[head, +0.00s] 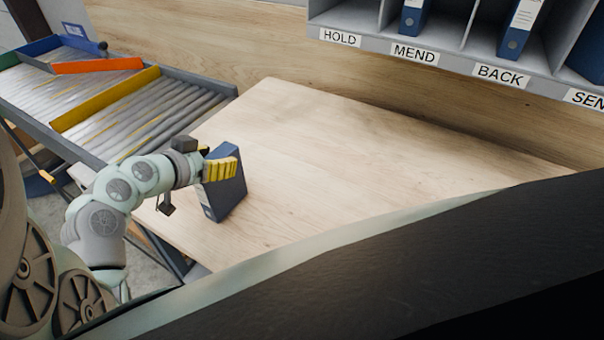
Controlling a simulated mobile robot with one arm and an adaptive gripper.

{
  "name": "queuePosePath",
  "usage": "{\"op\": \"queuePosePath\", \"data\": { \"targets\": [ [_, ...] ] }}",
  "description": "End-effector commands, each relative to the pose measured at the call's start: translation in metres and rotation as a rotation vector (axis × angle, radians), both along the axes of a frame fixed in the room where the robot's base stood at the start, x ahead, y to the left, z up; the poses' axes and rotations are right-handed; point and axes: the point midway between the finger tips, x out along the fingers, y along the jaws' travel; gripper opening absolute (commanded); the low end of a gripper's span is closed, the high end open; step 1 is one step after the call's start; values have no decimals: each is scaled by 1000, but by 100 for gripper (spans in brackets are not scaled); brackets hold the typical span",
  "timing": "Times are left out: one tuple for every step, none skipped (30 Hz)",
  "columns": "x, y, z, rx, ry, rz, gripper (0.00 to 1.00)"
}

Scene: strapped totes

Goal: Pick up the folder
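A dark blue folder (229,197) with a pale label on its spine stands on the wooden table near its left edge, leaning or turned somewhat in the view. My gripper (221,168), with ridged yellow fingers, is at the folder's upper part and covers some of it. Only the near yellow finger shows clearly. The far side of the grip is hidden, so I cannot tell whether the fingers are closed on the folder.
A grey shelf (452,70) at the upper right has compartments labelled HOLD, MEND, BACK and SEN-, with blue folders (520,28) in some. A roller conveyor (120,115) with coloured dividers stands at left. The table (330,160) is bare to the folder's right.

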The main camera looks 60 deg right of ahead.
Motion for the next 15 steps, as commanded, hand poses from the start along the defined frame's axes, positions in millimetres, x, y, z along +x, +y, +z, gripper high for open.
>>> {"op": "queuePosePath", "data": {
  "targets": [
    [0,0,0,0,0,0,46],
    [0,0,0,0,0,0,43],
    [0,0,0,0,0,0,39],
    [0,0,0,0,0,0,36],
    [0,0,0,0,0,0,33],
    [0,0,0,0,0,0,28],
    [0,0,0,0,0,1,25],
    [0,0,0,0,0,1,22],
    [0,0,0,0,0,1,18],
    [0,0,0,0,0,1,15],
    [0,0,0,0,0,1,12],
    [0,0,0,0,0,1,8],
    [0,0,0,0,0,1,5],
    [1,0,0,0,0,1,2],
    [1,1,0,0,0,2,0]
  ]
}}
